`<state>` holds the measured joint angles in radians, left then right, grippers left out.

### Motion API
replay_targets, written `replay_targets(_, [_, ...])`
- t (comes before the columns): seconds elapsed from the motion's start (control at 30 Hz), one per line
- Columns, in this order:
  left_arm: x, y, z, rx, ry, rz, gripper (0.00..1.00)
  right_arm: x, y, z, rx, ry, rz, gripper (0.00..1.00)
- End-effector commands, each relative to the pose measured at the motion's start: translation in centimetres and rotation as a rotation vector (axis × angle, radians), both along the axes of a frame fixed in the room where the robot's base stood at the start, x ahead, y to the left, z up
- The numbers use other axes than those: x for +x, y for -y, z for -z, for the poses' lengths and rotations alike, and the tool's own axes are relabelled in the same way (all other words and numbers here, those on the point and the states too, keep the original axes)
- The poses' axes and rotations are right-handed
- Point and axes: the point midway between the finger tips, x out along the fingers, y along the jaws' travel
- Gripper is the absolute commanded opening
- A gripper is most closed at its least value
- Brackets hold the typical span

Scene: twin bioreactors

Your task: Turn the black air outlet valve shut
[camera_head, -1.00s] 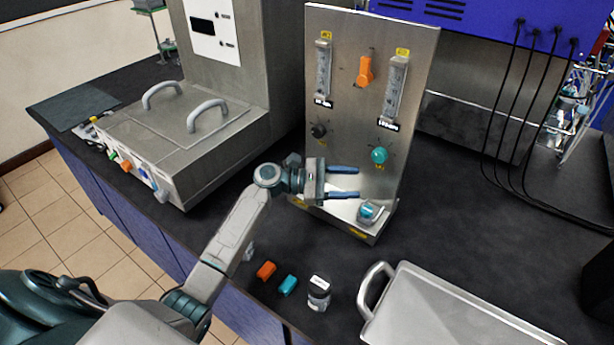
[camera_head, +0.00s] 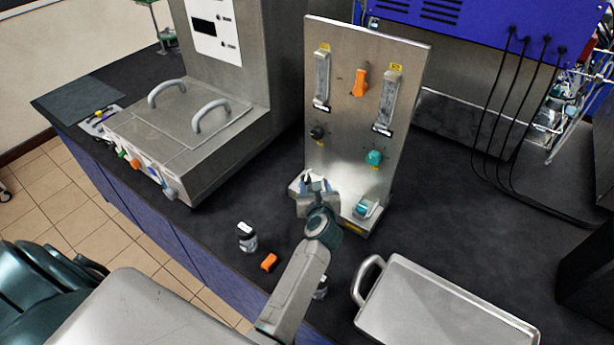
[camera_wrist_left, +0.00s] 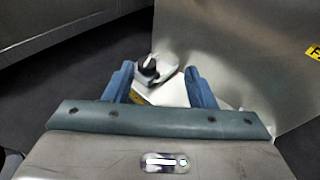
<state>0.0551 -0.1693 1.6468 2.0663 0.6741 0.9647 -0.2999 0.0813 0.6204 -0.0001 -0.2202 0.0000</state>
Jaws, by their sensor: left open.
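A small black-handled valve on a pale metal block shows in the left wrist view (camera_wrist_left: 149,68), low at the foot of the steel panel, between and beyond my fingertips. In the head view it is mostly hidden by my left gripper (camera_head: 317,182). My left gripper (camera_wrist_left: 160,85) is open, with its blue fingers apart and pointing at the valve; I see no clear contact. The steel panel (camera_head: 345,165) also carries a black knob (camera_head: 318,132) on its face at the lower left. My right gripper is not in view.
A teal knob (camera_head: 374,157), an orange handle (camera_head: 360,82) and a teal-topped valve (camera_head: 365,208) are on the panel and its base. A bottle (camera_head: 247,237), an orange block (camera_head: 269,262) and a metal tray (camera_head: 440,305) are in front. A steel unit (camera_head: 180,130) stands left.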

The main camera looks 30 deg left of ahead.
Motion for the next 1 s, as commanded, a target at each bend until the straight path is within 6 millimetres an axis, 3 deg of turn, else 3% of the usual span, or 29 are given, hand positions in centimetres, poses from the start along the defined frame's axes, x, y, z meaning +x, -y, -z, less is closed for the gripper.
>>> replay_targets(0.13, [-1.6,0.2,1.4,-0.043,-0.084,-0.069,0.5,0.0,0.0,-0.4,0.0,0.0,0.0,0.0])
replay_targets(0.27, [-1.4,-0.2,2.2,-0.047,-0.102,-0.082,0.5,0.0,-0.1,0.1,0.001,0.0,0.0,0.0])
replay_targets(0.7, [4.4,-4.5,5.2,-0.046,-0.098,-0.081,0.5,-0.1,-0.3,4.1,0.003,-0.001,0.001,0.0])
replay_targets(1.0, [6.2,-5.8,5.9,-0.048,-0.099,-0.08,0.5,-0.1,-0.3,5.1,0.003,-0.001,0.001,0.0])
